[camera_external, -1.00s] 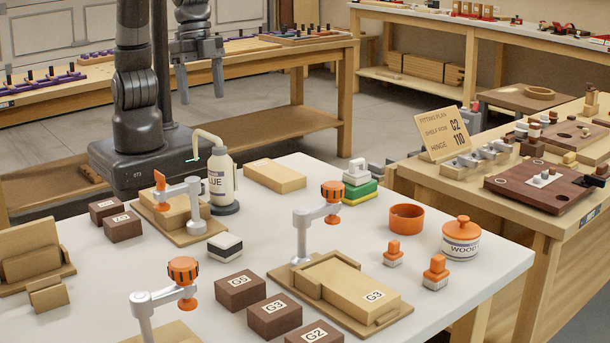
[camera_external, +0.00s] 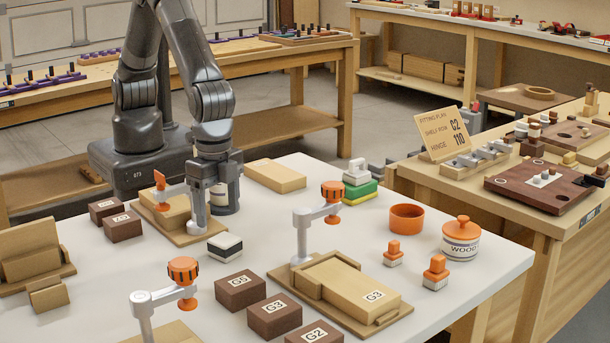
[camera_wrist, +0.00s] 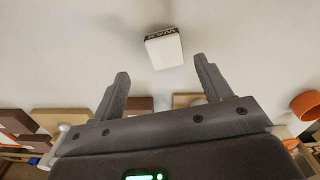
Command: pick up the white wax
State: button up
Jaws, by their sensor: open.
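The white wax (camera_external: 224,247) is a small white block with a black band, sitting on the white table in front of the left clamp. In the wrist view, the wax (camera_wrist: 165,51) shows lettering on its dark side and lies just beyond my fingertips, roughly between their lines. My gripper (camera_wrist: 161,72) is open with nothing between its fingers.
Dark brown blocks (camera_external: 240,291) stand in front right of the wax. Another clamp (camera_external: 303,235) stands to its right. The table around the wax is clear.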

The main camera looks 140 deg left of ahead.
aim_at(224, 238)
jog(key=f, duration=0.7)
jog(key=shift+w+a+f, duration=0.2)
jog(key=shift+a+f, duration=0.05)
jog(key=shift+a, duration=0.15)
jog(key=shift+c, duration=0.2)
jog(key=c, duration=1.1)
